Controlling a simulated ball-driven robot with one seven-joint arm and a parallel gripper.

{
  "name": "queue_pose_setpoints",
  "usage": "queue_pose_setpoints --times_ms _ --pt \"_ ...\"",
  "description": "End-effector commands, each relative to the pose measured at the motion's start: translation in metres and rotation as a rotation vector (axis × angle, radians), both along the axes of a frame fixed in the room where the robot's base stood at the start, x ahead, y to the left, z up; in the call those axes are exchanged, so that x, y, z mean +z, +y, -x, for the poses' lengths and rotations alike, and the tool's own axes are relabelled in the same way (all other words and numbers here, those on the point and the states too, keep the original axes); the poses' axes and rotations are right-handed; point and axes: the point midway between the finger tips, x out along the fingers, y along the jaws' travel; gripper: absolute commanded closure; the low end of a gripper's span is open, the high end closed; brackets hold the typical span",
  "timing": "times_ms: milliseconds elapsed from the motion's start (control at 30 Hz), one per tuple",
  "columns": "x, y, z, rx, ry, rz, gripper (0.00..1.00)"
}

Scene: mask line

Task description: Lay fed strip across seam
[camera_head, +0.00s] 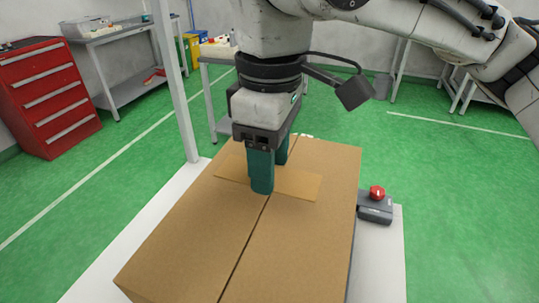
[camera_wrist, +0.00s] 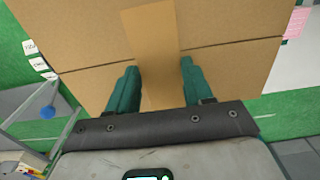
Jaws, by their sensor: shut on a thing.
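My gripper (camera_head: 271,176) is shut on a tan strip (camera_head: 301,186), pointing down over the top of a large brown cardboard box (camera_head: 180,245). The strip lies crosswise over the dark seam (camera_head: 238,260) between the box's two flaps, near the far end. In the wrist view, the two green fingers (camera_wrist: 158,64) stand at the strip's long edges. The strip (camera_wrist: 152,25) runs between them, across the seam. It looks flat and close to the box (camera_wrist: 70,35), but I cannot tell whether it touches all along. The near finger hides part of the strip.
The box stands on a white surface (camera_head: 389,262). A grey unit with a red button (camera_head: 377,193) sits right of the box. A pale post (camera_head: 172,85) rises behind left. A red drawer cabinet (camera_head: 46,96) and benches stand farther back. The box top's near part is clear.

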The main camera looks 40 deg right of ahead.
Motion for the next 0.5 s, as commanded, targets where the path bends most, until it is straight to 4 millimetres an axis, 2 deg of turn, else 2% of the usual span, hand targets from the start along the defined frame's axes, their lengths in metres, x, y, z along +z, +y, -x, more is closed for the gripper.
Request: queue_pose_setpoints --times_ms 100,133,400,500 --pt "0.0 -0.0001 -0.0001 0.0 0.0 0.0 0.77" --pt "0.0 0.0 0.0 0.0 0.0 0.0 0.47" --pt "0.0 -0.0001 -0.0001 0.0 0.0 0.0 0.21" --pt "0.0001 0.0 -0.0001 0.0 0.0 0.0 0.19"
